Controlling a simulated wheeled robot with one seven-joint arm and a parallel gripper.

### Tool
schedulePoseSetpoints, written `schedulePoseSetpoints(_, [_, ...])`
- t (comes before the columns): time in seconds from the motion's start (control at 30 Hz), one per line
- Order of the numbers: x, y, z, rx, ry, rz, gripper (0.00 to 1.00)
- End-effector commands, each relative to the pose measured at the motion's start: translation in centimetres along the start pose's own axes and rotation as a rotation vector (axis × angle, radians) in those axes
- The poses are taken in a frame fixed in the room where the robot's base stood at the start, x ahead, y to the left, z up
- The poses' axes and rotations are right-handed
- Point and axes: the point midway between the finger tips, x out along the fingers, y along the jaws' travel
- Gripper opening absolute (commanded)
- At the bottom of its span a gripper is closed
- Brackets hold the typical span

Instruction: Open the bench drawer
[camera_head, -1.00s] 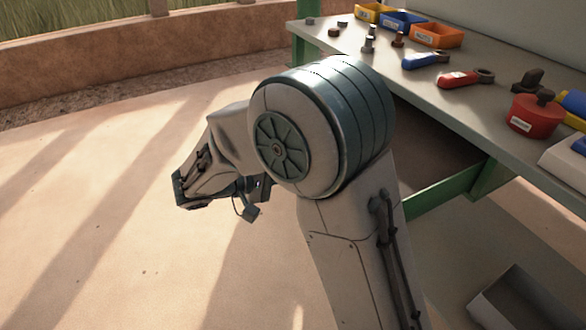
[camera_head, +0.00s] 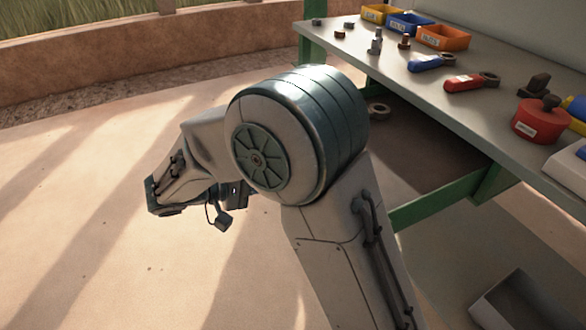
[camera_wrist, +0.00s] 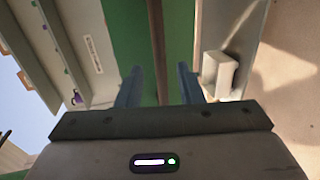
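The bench (camera_head: 455,105) stands at the right in the head view, with a grey top and a green frame. Below the top is a dark recess with a brown surface (camera_head: 425,150). I cannot make out a drawer front or handle for certain. In the wrist view, a green panel (camera_wrist: 130,40) with a brown strip (camera_wrist: 156,40) beside it lies beyond my gripper (camera_wrist: 160,85). My gripper is open, its two fingers apart with nothing between them. I cannot tell how far the panel is. In the head view the fingers do not show clearly.
On the bench top are small bins (camera_head: 443,37), blue and red tools (camera_head: 465,84), bolts and a red pot (camera_head: 537,122). A ring (camera_head: 378,110) lies under the top. The floor at left is clear.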

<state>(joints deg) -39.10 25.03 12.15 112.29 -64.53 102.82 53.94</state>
Motion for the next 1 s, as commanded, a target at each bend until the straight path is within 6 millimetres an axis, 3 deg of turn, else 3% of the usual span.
schedulePoseSetpoints(0.03, [-1.4,0.2,-0.1,-0.001,0.003,-0.001,0.34])
schedulePoseSetpoints(0.2, [-4.9,0.1,0.0,0.000,0.000,0.000,0.34])
schedulePoseSetpoints(0.4, [-7.2,0.1,0.0,0.000,-0.002,0.000,0.34])
schedulePoseSetpoints(1.0, [-7.7,0.2,0.1,-0.001,-0.006,-0.003,0.34])
